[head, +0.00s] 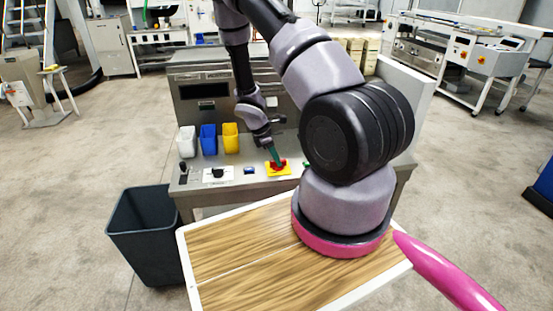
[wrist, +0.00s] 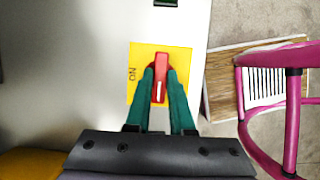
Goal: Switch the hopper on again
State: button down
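The red rotary switch (wrist: 160,64) sits on a yellow plate (wrist: 140,54) on the grey machine panel. The word ON is printed at the plate's left side in the wrist view. The switch's handle, with a white line on it, stands upright in that picture, not pointing at ON. My gripper (wrist: 160,78) has green fingers, one on each side of the handle, and they look closed against it. In the head view my gripper (head: 276,160) reaches down to the red switch (head: 279,166) at the panel's front. The fingers cover part of the handle.
White, blue and yellow bins (head: 208,139) stand on the machine's ledge, left of my gripper. A black knob on a white plate (head: 218,174) and a blue switch (head: 249,170) are left of the yellow plate. A dark waste bin (head: 150,235) stands on the floor at left.

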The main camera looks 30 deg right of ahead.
jog(key=shift+m, duration=0.4)
jog(key=m, duration=0.2)
jog(key=m+g, duration=0.1)
jog(key=shift+w+d+m+g+y, duration=0.1)
jog(key=shift+w+m+g+y, duration=0.05)
jog(key=shift+m+g+y, duration=0.2)
jog(key=m, duration=0.2)
jog(key=m+g+y, duration=0.1)
jog(key=m, duration=0.1)
jog(key=shift+w+d+m+y, duration=0.1)
jog(key=shift+m+y, duration=0.15)
jog(key=shift+m, duration=0.1)
jog(key=m, duration=0.2)
jog(key=m+y, duration=0.1)
jog(key=m, duration=0.1)
jog(key=shift+d+g+y, duration=0.1)
jog(key=shift+g+y, duration=0.15)
jog(key=shift+y, duration=0.05)
jog(key=shift+d+m+y, duration=0.1)
jog(key=shift+m+y, duration=0.7)
jog(key=shift+m, duration=1.7)
jog(key=c, duration=0.8)
grip_release()
